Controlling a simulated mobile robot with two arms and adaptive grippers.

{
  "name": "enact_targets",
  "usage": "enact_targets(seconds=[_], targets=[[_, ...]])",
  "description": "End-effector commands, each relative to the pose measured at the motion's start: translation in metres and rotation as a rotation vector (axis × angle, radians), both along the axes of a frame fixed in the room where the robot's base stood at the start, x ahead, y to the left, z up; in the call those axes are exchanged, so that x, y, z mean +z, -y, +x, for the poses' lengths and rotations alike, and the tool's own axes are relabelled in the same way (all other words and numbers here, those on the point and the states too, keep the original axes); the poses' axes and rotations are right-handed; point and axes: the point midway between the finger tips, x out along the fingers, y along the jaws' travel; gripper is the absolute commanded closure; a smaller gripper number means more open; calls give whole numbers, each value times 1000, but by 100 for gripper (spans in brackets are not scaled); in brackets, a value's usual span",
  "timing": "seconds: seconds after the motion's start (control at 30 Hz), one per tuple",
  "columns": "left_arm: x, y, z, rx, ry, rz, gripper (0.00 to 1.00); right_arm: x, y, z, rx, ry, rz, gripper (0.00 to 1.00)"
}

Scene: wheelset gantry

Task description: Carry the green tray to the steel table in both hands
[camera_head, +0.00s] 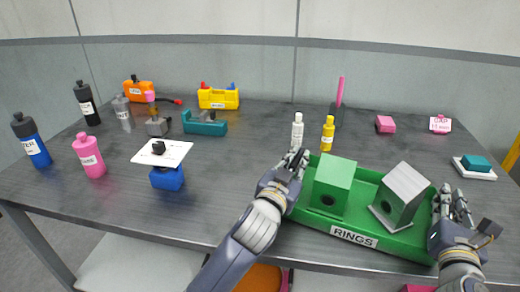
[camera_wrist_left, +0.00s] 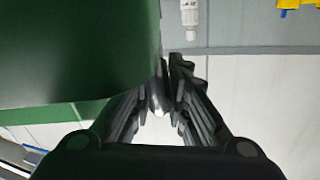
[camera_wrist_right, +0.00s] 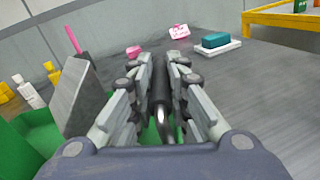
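The green tray (camera_head: 318,221), labelled RINGS, is at the front right of the dark grey table (camera_head: 235,215). I cannot tell whether the tray touches the table.
A white bottle (camera_head: 297,131) and a yellow bottle (camera_head: 328,134) stand behind the tray. A teal block on a white plate (camera_head: 475,165) lies to the right. A blue block with a white plate (camera_head: 162,153) and several bottles stand left. A yellow-edged surface (camera_wrist_right: 285,17) is further right.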

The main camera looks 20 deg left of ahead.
Motion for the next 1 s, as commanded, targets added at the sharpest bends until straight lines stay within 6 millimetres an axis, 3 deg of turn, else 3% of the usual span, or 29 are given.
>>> enact_targets(seconds=[0.57, 0.77, 1.0], targets=[[2, 0, -4, -1, 4, -1, 68, 2, 1, 0, -1, 5, -1, 68], [1, 0, -33, 0, 2, -1, 68, 2, 0, 0, -1, 4, -1, 68], [1, -1, -83, 0, 2, -1, 68, 1, 0, 0, -1, 3, 0, 68]])
